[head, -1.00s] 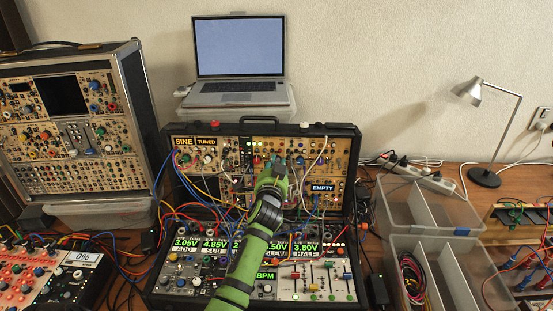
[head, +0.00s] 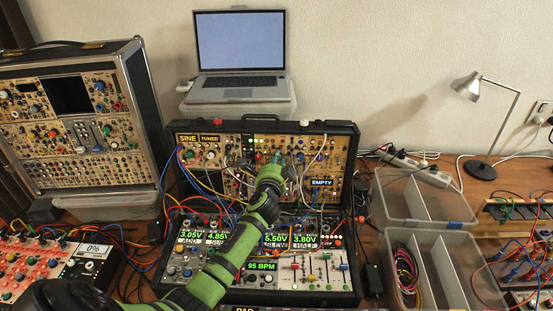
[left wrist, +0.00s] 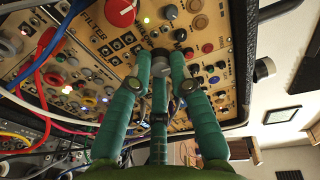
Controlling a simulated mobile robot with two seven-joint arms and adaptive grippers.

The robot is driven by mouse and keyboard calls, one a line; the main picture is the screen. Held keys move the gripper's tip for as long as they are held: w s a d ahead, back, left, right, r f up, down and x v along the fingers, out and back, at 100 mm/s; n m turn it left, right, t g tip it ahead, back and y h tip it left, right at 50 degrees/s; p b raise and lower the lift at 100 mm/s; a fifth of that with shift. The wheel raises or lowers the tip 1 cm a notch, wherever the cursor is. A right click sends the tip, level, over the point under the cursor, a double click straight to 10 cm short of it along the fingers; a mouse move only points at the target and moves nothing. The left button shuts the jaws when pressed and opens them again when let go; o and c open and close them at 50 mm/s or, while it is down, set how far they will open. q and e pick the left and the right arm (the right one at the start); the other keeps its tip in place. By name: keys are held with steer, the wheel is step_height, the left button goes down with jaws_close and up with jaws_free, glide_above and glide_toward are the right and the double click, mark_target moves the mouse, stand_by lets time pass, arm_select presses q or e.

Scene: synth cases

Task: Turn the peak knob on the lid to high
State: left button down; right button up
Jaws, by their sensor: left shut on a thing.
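The lid (head: 345,160) of the open synth case stands upright at the back, its panel full of knobs, jacks and cables. My left gripper (head: 277,164) is at the middle of this panel. In the left wrist view its teal fingers (left wrist: 161,62) are shut around a small dark knob (left wrist: 160,53) on the panel. The fingers hide most of this knob, and I cannot read its label or setting. A red knob (left wrist: 121,11) sits above left of it. My right gripper is not in view.
Patch cables (head: 190,190) hang on the left of the lid. The case's lower half (head: 335,290) lies in front, with lit displays and sliders. A laptop (head: 240,50) stands behind, a second case (head: 75,130) at left, and clear bins (head: 425,205) at right.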

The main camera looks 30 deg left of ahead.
arm_select(q)
steer(key=shift+w+r, duration=0.15)
steer(key=shift+r, duration=0.25)
steer(key=c, duration=1.1)
jaws_free()
steer(key=shift+c, duration=0.2)
steer(key=shift+w+d+f, duration=0.1)
steer(key=shift+f, duration=0.15)
steer(key=v, duration=1.2)
steer(key=shift+f, duration=0.1)
